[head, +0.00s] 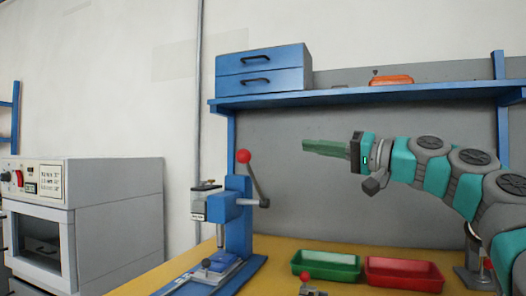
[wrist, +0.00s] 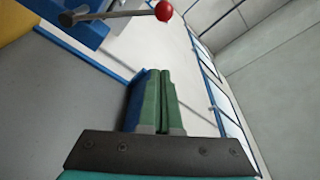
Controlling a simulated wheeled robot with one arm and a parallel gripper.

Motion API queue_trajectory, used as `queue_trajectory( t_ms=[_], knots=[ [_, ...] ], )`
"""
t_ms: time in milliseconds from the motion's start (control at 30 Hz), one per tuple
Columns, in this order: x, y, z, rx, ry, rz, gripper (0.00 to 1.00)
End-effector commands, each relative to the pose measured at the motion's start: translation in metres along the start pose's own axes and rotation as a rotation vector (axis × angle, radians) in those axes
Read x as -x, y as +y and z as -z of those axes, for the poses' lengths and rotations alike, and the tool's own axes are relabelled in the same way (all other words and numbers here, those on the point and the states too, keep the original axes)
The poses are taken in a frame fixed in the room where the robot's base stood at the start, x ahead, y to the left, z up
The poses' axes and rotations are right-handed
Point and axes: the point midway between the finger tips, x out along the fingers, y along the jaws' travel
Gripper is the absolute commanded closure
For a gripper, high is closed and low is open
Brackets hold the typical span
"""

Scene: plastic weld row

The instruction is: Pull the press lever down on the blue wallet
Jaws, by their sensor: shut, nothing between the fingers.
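The press (head: 238,218) is a blue upright column on a blue base at the left end of the yellow bench. Its lever (head: 257,182) is a grey rod with a red ball knob (head: 243,156), and it points upward. The blue wallet (head: 221,261) lies low on the press base, under the head. My gripper (head: 304,146) is shut and empty, right of the red knob at about its height and apart from it. In the wrist view the closed green fingers (wrist: 158,74) show, with the red knob (wrist: 164,11) and lever (wrist: 120,14) at the top edge.
A green tray (head: 326,265) and a red tray (head: 402,273) stand on the bench right of the press. A blue shelf (head: 360,94) with blue drawers (head: 262,82) runs above. A grey machine (head: 110,205) stands at the left.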

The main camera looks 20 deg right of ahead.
Motion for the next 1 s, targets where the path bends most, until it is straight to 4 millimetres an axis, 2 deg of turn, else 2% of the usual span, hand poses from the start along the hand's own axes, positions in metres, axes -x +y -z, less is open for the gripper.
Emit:
queue_trajectory(
  t_ms=[167, 267, 500, 833, 1000],
  knots=[
    [-0.003, 0.0, 0.0, 0.0, -0.001, -0.001, 1.0],
    [-0.013, 0.0, 0.0, 0.0, -0.003, -0.001, 1.0],
    [-0.056, 0.0, -0.002, 0.0, -0.007, -0.002, 1.0],
    [-0.105, 0.001, -0.002, 0.0, -0.005, -0.003, 1.0],
    [-0.103, -0.001, -0.011, -0.002, -0.004, 0.002, 1.0]
  ],
)
